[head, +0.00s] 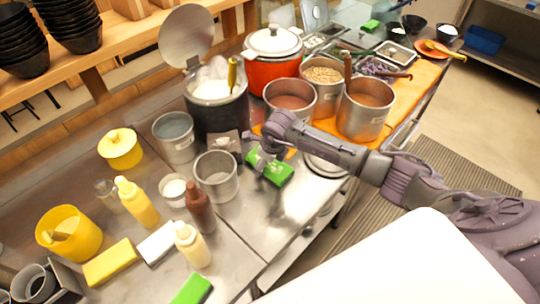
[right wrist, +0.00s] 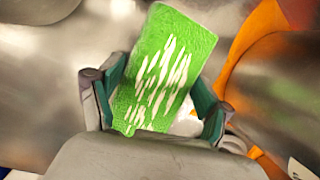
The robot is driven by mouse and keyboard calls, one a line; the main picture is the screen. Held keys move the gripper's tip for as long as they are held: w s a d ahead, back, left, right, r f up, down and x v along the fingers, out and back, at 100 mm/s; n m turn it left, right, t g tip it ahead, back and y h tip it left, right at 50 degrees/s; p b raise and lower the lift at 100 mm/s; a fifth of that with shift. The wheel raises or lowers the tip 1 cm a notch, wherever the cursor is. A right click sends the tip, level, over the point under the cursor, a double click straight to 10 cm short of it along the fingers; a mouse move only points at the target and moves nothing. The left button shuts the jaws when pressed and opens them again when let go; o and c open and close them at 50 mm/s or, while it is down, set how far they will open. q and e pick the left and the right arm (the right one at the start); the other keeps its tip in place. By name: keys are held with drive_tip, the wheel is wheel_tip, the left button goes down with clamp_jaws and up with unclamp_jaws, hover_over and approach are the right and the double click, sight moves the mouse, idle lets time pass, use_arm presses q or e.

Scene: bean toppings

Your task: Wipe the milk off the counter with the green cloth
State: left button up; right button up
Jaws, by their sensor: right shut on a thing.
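A green cloth (head: 277,174) lies at the counter (head: 262,215) beside the empty metal pot, under my right gripper (head: 262,158). In the right wrist view the green cloth (right wrist: 157,65) sits between the two fingers of my right gripper (right wrist: 160,103), which is shut on it. White streaks, which look like milk, cover the middle of the cloth's upper face. I cannot make out a separate milk patch on the bare counter; the cloth and gripper hide part of it. My left gripper is not in view.
An empty metal pot (head: 217,178) and a brown sauce bottle (head: 199,208) stand left of the cloth. Filled pots (head: 366,108) stand behind on an orange board. Another green block (head: 192,290) lies at the front edge. The counter just in front of the cloth is clear.

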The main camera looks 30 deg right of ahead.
drive_tip(key=shift+s+a, duration=0.15)
drive_tip(key=shift+a, duration=0.15)
idle(0.4)
drive_tip(key=shift+w+d+f+b, duration=0.1)
drive_tip(key=shift+w+d+b, duration=0.15)
drive_tip(key=shift+d, duration=0.2)
drive_tip(key=shift+w+d+f+b, duration=0.1)
drive_tip(key=shift+d+b, duration=0.25)
drive_tip(key=shift+d, duration=0.05)
drive_tip(key=shift+w+d+r+b, duration=0.1)
drive_tip(key=shift+w+d+b, duration=0.25)
drive_tip(key=shift+d, duration=0.45)
drive_tip(key=shift+w+d+r+b, duration=0.1)
drive_tip(key=shift+w+d+b, duration=0.15)
drive_tip(key=shift+d, duration=0.5)
drive_tip(key=shift+f, duration=0.1)
drive_tip(key=shift+s, duration=0.1)
